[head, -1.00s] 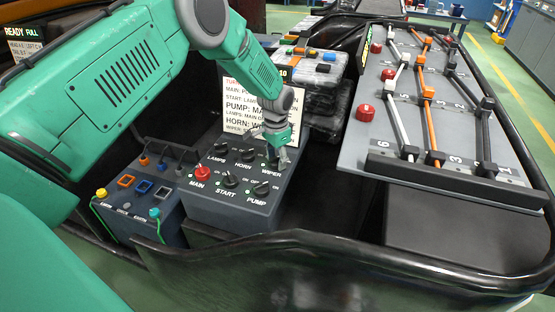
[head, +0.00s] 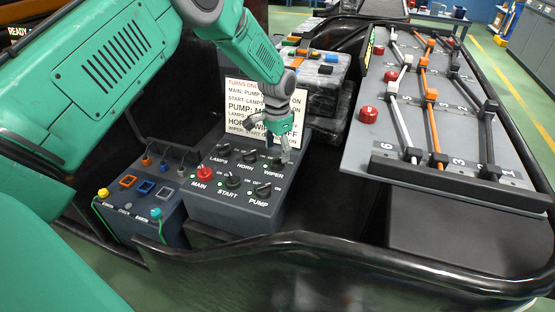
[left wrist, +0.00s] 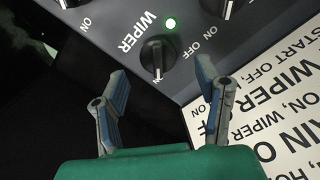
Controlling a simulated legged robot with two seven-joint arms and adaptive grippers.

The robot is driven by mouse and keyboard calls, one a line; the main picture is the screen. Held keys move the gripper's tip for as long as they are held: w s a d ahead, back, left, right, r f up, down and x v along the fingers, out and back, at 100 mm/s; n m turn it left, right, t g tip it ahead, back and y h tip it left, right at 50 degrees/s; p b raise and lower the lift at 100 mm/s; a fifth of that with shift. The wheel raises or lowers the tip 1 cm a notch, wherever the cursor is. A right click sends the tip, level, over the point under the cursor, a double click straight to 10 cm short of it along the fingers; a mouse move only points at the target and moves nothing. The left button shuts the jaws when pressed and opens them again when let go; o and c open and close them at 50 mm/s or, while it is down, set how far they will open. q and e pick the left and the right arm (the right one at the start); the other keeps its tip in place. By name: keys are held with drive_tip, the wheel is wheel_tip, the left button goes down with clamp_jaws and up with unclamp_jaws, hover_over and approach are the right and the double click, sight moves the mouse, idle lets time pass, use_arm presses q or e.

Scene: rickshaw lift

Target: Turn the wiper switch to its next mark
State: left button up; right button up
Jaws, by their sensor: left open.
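The black wiper switch (head: 276,162) is a knob at the back right of the grey switch box (head: 225,213). A gap shows between the fingers and the knob there. My right gripper is not in view.
The main (head: 204,173), start (head: 232,181) and pump (head: 263,190) switches sit in front; lamps and horn switches sit beside the wiper. A printed card (head: 238,101) stands behind. A black rail (head: 330,248) runs along the front; a sloped lever panel (head: 365,150) is at right.

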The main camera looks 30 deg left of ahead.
sight(277, 158)
use_arm(q)
wheel_tip(277, 158, up, 7)
drive_tip(key=shift+r, duration=0.15)
